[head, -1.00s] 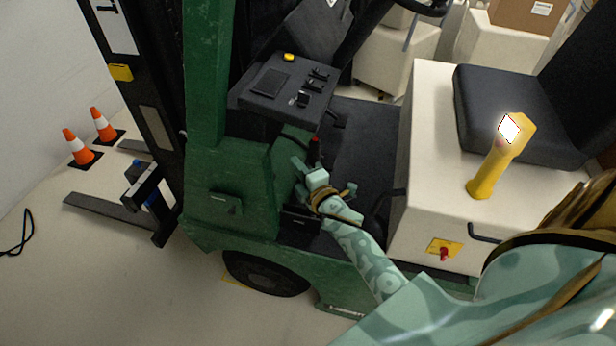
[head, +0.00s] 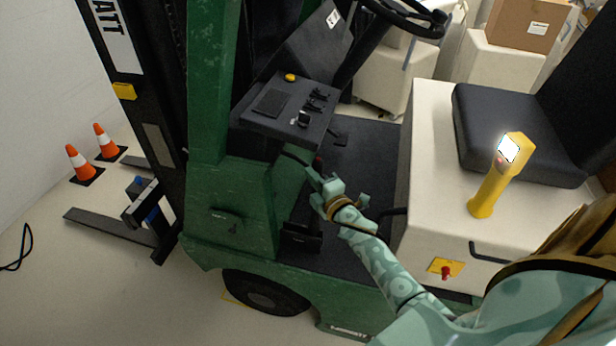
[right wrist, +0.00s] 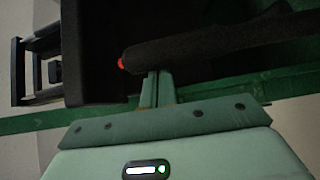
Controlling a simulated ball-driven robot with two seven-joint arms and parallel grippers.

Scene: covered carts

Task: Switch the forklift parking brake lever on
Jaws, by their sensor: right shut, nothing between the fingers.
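The parking brake lever (right wrist: 200,46) is a thick black grip with a red end button, lying nearly level across the right wrist view. In the head view only its dark, reddish tip (head: 318,162) shows beside the forklift's green front cowl; the rest is hidden or too dark. My right gripper (head: 312,174) is at the lever, with its fingers shut and nothing between them. In the right wrist view its fingertips (right wrist: 158,76) meet the lower edge of the grip near the button end; contact cannot be told for certain. My left gripper is not in view.
The dashboard (head: 285,103) and steering wheel (head: 405,15) are above the lever. The dark floor (head: 360,150) between is clear.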

